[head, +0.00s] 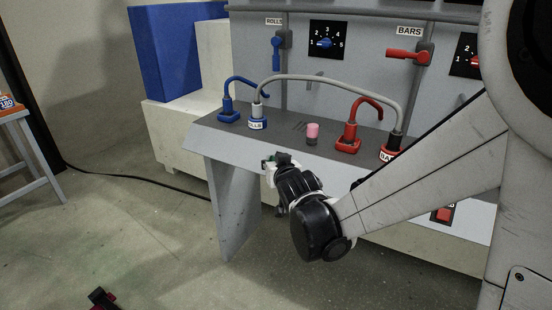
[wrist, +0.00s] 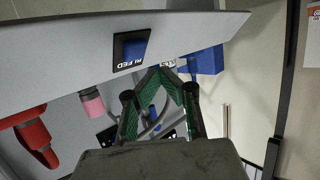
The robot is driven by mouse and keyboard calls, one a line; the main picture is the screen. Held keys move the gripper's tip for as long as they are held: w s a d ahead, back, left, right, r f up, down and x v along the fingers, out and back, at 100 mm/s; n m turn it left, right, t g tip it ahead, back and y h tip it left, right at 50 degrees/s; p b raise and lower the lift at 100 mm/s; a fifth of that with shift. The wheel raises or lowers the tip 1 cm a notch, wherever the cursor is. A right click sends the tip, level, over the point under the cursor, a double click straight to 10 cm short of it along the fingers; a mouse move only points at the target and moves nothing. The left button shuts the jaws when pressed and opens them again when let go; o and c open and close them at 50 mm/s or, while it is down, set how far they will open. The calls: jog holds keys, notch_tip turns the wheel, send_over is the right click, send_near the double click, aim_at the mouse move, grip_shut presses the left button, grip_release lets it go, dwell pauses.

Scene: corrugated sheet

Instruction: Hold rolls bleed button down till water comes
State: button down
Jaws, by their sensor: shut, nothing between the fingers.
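A square blue button (wrist: 132,48) in a black plate sits on the panel's front face in the wrist view. Its lettering looks like "BLEED" but is hard to read. My gripper (wrist: 160,72) is shut and empty, its green-lined fingers meeting at the tips, to the right of and slightly below the button in the picture. Contact cannot be told. In the head view, my gripper (head: 271,162) is at the counter's front edge, below the blue-labelled rolls outlet (head: 257,116). The blue button cannot be made out there.
A blue tap (head: 229,108), a pink cylinder (head: 312,131) and a red tap (head: 350,136) stand on the counter (head: 225,141). A red button (head: 443,214) is on the front at right. The floor in front is mostly clear.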

jog(key=shift+w+d+f+b, duration=0.35)
jog(key=shift+w+f, duration=0.2)
jog(key=shift+f, duration=0.1)
dwell(1.1)
jog(key=shift+w+d+f+b, duration=0.1)
jog(key=shift+w+f+b, duration=0.2)
jog(key=shift+w+d+f+b, duration=0.15)
jog(key=shift+w+f+b, duration=0.1)
jog(key=shift+b, duration=0.05)
dwell(0.9)
jog(key=shift+s, duration=0.1)
dwell(1.3)
jog(key=shift+s+a+r+p, duration=0.3)
jog(key=shift+s+r+p, duration=0.15)
jog(key=shift+r, duration=0.15)
jog(key=s+r+p, duration=0.1)
jog(key=s+a+r, duration=0.1)
jog(key=s+r+p, duration=0.1)
jog(key=shift+a+r+p, duration=0.25)
jog(key=shift+a+p, duration=0.05)
jog(key=shift+a, duration=0.05)
